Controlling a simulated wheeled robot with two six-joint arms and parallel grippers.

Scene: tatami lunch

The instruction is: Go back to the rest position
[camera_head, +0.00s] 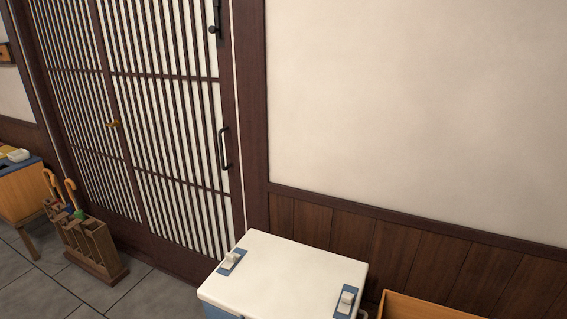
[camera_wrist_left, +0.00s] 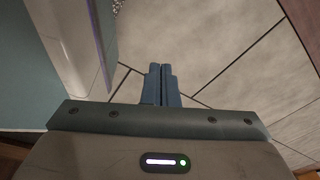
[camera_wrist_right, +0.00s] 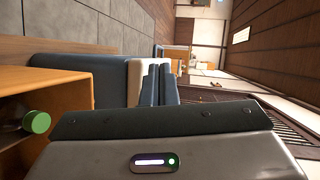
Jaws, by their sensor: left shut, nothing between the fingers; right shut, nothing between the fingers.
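My left gripper (camera_wrist_left: 161,84) is shut and empty in the left wrist view, with its fingers together over grey floor tiles. My right gripper (camera_wrist_right: 158,84) is shut and empty in the right wrist view, its fingers together in front of a blue and white box, which looks like the cooler. Neither gripper shows in the head view. The cooler (camera_head: 285,272) has a closed white lid with two latches and stands at the bottom centre of the head view, below the wall.
A slatted sliding door (camera_head: 170,120) stands behind the cooler. A wooden umbrella rack (camera_head: 95,250) and a wooden cabinet (camera_head: 20,193) are at left. A wooden box (camera_head: 420,309) is at the lower right. A green-capped thing (camera_wrist_right: 37,122) is close on the right wrist view's left. Tiled floor (camera_head: 150,297) is clear.

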